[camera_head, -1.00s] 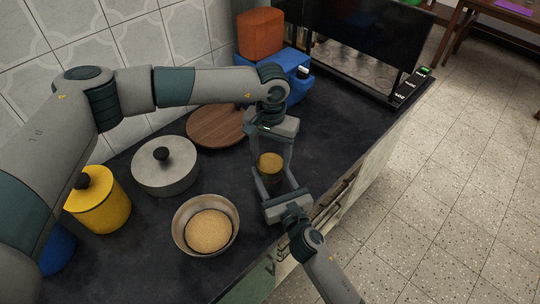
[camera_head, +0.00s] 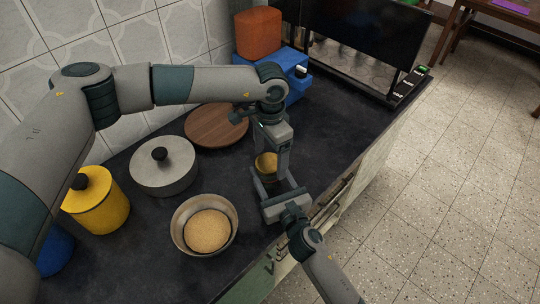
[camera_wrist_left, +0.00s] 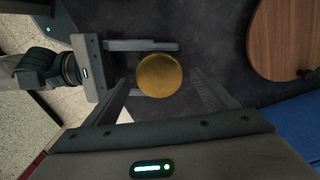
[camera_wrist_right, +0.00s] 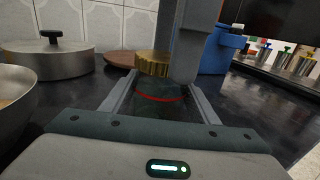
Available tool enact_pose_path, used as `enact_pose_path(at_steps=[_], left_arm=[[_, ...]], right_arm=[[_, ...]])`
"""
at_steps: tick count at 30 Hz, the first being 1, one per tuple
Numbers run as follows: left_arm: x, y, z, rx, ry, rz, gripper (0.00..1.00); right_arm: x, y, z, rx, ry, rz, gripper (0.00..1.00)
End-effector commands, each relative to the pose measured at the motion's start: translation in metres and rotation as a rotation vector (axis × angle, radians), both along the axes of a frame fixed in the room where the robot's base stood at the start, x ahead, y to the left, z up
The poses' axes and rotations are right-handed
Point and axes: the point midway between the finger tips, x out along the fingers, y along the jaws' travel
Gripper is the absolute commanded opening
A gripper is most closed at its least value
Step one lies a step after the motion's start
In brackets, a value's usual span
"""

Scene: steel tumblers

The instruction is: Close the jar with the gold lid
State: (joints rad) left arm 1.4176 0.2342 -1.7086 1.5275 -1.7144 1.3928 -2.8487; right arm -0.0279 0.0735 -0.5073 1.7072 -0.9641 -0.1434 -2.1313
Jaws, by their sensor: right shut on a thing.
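The jar (camera_wrist_right: 160,103) is dark and see-through, with a red ring near its top. It stands upright on the counter and my right gripper (camera_head: 273,184) is shut on it, one finger on each side. The gold lid (camera_head: 266,162) is at the jar's mouth; whether it is fully seated I cannot tell. In the left wrist view the lid (camera_wrist_left: 160,75) is a round gold disc between the fingers of my left gripper (camera_wrist_left: 160,82). That gripper points down from above and is open, with gaps beside the lid. In the right wrist view a left finger hides part of the space beside the lid.
A metal bowl (camera_head: 180,240) with tan contents, a grey lidded pot (camera_head: 163,180), a yellow canister (camera_head: 100,210) and a round wooden board (camera_head: 203,136) stand left of the jar. A blue container (camera_head: 296,64) is behind. The counter's front edge is close to the jar.

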Motion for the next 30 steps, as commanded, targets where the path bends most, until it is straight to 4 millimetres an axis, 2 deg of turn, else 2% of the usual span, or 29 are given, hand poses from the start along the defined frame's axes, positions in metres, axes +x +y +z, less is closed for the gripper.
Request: enact_pose_path(at_steps=[8, 21, 30], left_arm=[[0.000, 0.000, 0.004, 0.000, 0.000, 0.001, 0.79], [0.000, 0.000, 0.043, -0.001, 0.001, 0.000, 0.79], [-0.001, 0.000, 0.044, 0.000, 0.001, 0.001, 0.78]], right_arm=[[0.000, 0.000, -0.001, -0.001, 0.002, 0.000, 0.00], [0.000, 0.000, -0.001, 0.000, 0.001, 0.000, 0.00], [0.000, 0.000, -0.001, 0.000, 0.001, 0.000, 0.00]])
